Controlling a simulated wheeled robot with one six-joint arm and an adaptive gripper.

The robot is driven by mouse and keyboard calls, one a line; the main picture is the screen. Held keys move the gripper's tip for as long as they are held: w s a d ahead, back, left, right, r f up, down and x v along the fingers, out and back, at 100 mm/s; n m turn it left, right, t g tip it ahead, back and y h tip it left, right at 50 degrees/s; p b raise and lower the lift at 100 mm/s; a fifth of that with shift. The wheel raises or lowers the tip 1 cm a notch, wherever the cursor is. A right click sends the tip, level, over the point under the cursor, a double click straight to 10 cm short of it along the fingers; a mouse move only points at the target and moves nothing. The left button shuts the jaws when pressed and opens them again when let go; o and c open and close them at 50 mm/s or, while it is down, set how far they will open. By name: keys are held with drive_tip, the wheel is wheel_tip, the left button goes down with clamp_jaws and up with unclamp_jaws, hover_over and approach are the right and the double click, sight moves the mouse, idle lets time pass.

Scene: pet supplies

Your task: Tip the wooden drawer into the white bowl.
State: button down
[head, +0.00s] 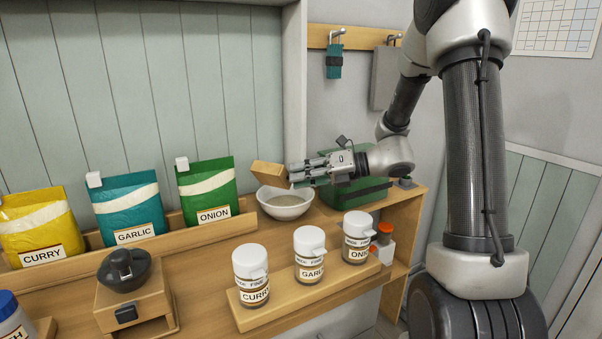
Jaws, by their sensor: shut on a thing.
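The wooden drawer (268,174) is a small light-wood box at the back of the counter. It is tilted and held just above the rim of the white bowl (287,206). My gripper (296,172) comes in from the right and is shut on the drawer. The bowl stands upright on the counter and looks greyish inside; I cannot make out its contents. The inside of the drawer is hidden from this view.
A grinder (128,290) with a black top stands at the front left. Three labelled jars (310,256) stand on a wooden riser in front of the bowl. Curry, garlic and onion pouches (207,192) line the back left. A green box (352,192) sits behind my gripper.

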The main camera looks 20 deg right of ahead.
drive_tip(key=shift+w+d+f+m+y, duration=0.25)
drive_tip(key=shift+f+m+y, duration=0.25)
drive_tip(key=shift+m, duration=0.4)
drive_tip(key=shift+w+d+f+m+y, duration=0.2)
drive_tip(key=shift+f+m+y, duration=0.35)
drive_tip(key=shift+m, duration=0.35)
drive_tip(key=shift+w+d+f+m+y, duration=0.3)
drive_tip(key=shift+f+m, duration=0.3)
drive_tip(key=shift+m, duration=0.3)
drive_tip(key=shift+w+d+m+y, duration=0.1)
drive_tip(key=shift+w+m+y, duration=0.1)
drive_tip(key=shift+m, duration=0.35)
drive_tip(key=shift+w+d+m+y, duration=0.1)
drive_tip(key=shift+m+y, duration=0.05)
drive_tip(key=shift+m, duration=0.4)
drive_tip(key=shift+d+m+y, duration=0.25)
drive_tip(key=shift+m+y, duration=0.05)
drive_tip(key=shift+m, duration=0.5)
drive_tip(key=shift+w+d+f+m+t, duration=0.15)
drive_tip(key=shift+w+m+t, duration=0.1)
drive_tip(key=shift+m+t, duration=0.4)
